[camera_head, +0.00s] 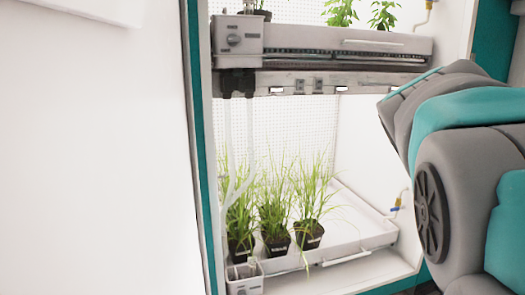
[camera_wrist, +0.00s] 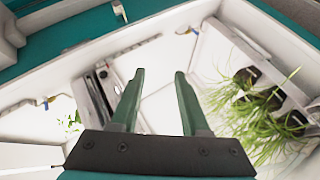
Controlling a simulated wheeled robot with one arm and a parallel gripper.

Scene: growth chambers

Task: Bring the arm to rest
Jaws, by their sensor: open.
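My gripper (camera_wrist: 160,100) shows in the wrist view with its two green fingers apart and nothing between them. It points toward the inside of a growth chamber, and no plant touches the fingers. In the head view my grey and teal arm fills the right side, in front of the chamber's right edge; the gripper itself is out of that view.
The chamber has a lower tray (camera_head: 355,243) with several potted grass plants (camera_head: 273,215) and an upper shelf tray (camera_head: 350,45) with leafy plants (camera_head: 383,15). A control box (camera_head: 237,38) sits at the upper tray's left. A white wall (camera_head: 90,150) stands left.

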